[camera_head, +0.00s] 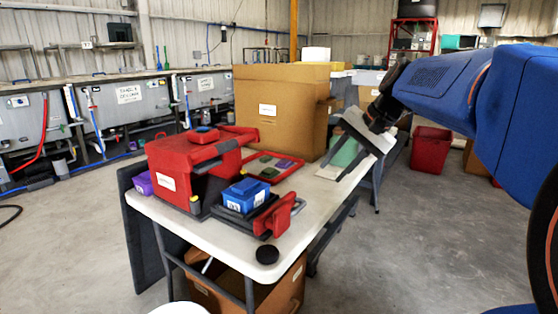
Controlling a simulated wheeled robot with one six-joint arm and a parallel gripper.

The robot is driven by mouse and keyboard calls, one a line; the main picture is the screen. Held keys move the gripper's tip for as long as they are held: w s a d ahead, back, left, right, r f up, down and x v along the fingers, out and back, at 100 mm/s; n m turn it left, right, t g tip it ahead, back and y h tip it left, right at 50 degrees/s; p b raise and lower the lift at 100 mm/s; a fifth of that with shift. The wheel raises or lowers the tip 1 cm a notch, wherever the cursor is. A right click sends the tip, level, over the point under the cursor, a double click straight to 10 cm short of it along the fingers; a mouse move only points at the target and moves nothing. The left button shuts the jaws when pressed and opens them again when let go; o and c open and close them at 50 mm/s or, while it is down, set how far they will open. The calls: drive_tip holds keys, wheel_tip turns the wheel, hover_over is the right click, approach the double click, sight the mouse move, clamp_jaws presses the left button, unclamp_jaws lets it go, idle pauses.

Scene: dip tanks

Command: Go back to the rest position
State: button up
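My gripper (343,160) hangs over the far right end of the white folding table (225,225), below my blue arm. Its two dark fingers stand apart, so it looks open. A green patch (343,151) shows between the fingers; I cannot tell whether it lies behind them or touches them. The gripper is to the right of the large cardboard box (258,108) and clear of the red toolbox (178,165).
A blue box (247,194), a red clamp-like piece (279,214), a black round piece (267,254) and a red-rimmed tray (289,170) are on the table. Grey tanks (127,100) line the back left. A red bin (430,148) stands on open floor behind my arm.

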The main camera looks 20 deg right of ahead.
drive_tip(key=s+a+f+n+h, duration=0.2)
drive_tip(key=s+a+f+n, duration=0.2)
drive_tip(key=s+f, duration=0.5)
drive_tip(key=s+a+f+n+h, duration=0.2)
drive_tip(key=s+a+f+n, duration=0.3)
drive_tip(key=s+f, duration=0.4)
drive_tip(key=shift+s+f+n, duration=0.3)
drive_tip(key=shift+f+n, duration=0.5)
drive_tip(key=shift+f, duration=0.15)
idle(0.6)
